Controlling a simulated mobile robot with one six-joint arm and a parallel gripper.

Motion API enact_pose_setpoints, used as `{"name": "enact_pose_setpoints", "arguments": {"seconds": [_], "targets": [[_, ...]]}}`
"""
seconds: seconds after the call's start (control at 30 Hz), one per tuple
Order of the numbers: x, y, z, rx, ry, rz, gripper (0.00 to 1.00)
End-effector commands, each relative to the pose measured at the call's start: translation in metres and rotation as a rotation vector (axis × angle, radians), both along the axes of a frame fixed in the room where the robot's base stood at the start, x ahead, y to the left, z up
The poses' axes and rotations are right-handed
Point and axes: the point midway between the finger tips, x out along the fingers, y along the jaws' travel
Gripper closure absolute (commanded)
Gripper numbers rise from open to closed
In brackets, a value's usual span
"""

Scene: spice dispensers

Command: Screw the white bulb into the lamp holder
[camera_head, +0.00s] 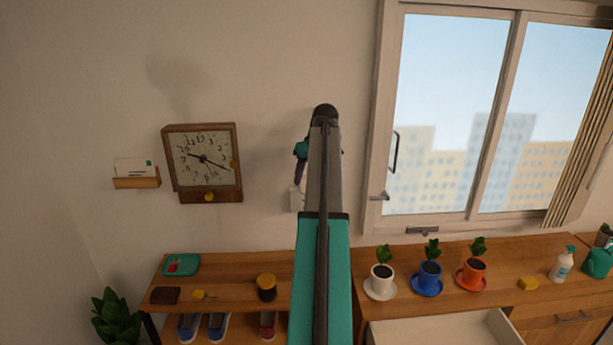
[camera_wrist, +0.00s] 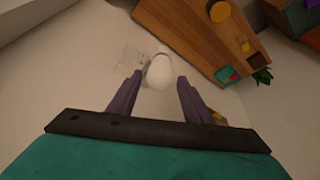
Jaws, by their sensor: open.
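The white bulb (camera_wrist: 159,71) shows in the wrist view, between and just beyond the fingertips of my gripper (camera_wrist: 159,78). The two purple fingers are apart, with a gap visible on each side of the bulb. A pale wall fitting (camera_wrist: 132,60), which looks like the lamp holder, is right behind the bulb. Whether the bulb is seated in it I cannot tell. In the head view my arm hides most of this spot; a strip of the white fitting (camera_head: 296,199) shows at the arm's left edge, below the purple fingers.
A wooden wall clock (camera_head: 203,162) and a small letter shelf (camera_head: 137,183) are to the left. The window (camera_head: 468,120) is to the right. Below, a shelf (camera_head: 225,288) carries a black-and-yellow jar (camera_head: 266,287) and a teal tray (camera_head: 182,265). Potted plants stand at right above an open drawer (camera_head: 440,330).

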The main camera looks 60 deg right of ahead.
Motion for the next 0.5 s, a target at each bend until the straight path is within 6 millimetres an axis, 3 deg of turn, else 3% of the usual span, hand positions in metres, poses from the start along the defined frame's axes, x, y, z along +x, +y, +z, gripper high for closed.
{"name": "enact_pose_setpoints", "arguments": {"seconds": [0.13,0.33,0.5], "targets": [[0.0000,0.0001,-0.0001,0.000,0.000,-0.001,0.58],[0.0000,0.0000,-0.0002,0.000,0.000,-0.002,0.92],[0.0002,0.0005,-0.0002,-0.001,0.000,-0.021,0.94]]}}
